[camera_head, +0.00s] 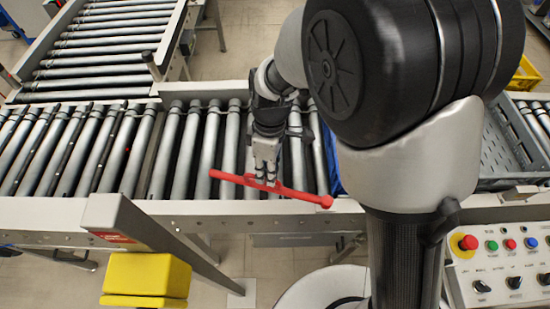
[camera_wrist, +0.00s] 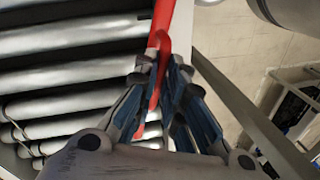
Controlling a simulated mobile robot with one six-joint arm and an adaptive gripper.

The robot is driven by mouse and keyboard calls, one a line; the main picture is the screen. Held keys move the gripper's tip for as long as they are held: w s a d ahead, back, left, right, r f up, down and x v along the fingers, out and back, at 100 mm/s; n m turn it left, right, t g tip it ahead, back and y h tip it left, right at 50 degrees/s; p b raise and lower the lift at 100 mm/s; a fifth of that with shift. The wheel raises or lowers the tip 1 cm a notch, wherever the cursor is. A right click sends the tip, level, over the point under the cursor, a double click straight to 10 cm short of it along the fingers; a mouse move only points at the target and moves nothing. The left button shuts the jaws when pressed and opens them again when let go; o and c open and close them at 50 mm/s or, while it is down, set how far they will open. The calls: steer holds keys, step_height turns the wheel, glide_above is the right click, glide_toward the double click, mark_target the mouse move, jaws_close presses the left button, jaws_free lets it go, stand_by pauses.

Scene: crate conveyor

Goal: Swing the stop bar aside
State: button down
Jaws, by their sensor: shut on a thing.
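The red stop bar (camera_head: 245,181) lies slantwise over the front part of the conveyor rollers. Its right end meets the front rail at a round pivot (camera_head: 326,202), and its left end reaches over the rollers. My gripper (camera_head: 265,178) is shut on the bar near its middle. In the wrist view the red bar (camera_wrist: 160,45) runs up from between the blue-padded fingers of my gripper (camera_wrist: 160,95). The fingers hide part of the bar there.
The roller conveyor (camera_head: 178,150) runs across the view, with a second roller line (camera_head: 100,50) behind at the left. A grey crate (camera_head: 508,145) and a blue item (camera_head: 346,170) are partly hidden by my arm. A control panel (camera_head: 505,262) is front right; a yellow box (camera_head: 150,275) is front left.

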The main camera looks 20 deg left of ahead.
steer(key=shift+s+d+n+h, duration=0.15)
steer(key=shift+s+n, duration=0.65)
steer(key=shift+s, duration=0.4)
steer(key=shift+s+d+n+h, duration=0.15)
steer(key=shift+s+n, duration=0.65)
steer(key=shift+s, duration=0.4)
steer(key=c, duration=1.8)
jaws_free()
steer(key=shift+s, duration=0.15)
steer(key=shift+o, duration=0.7)
step_height(320, 180, up, 12)
steer(key=w, duration=0.2)
steer(key=shift+w+a, duration=0.2)
steer(key=shift+a, duration=0.15)
steer(key=shift+d+f, duration=0.1)
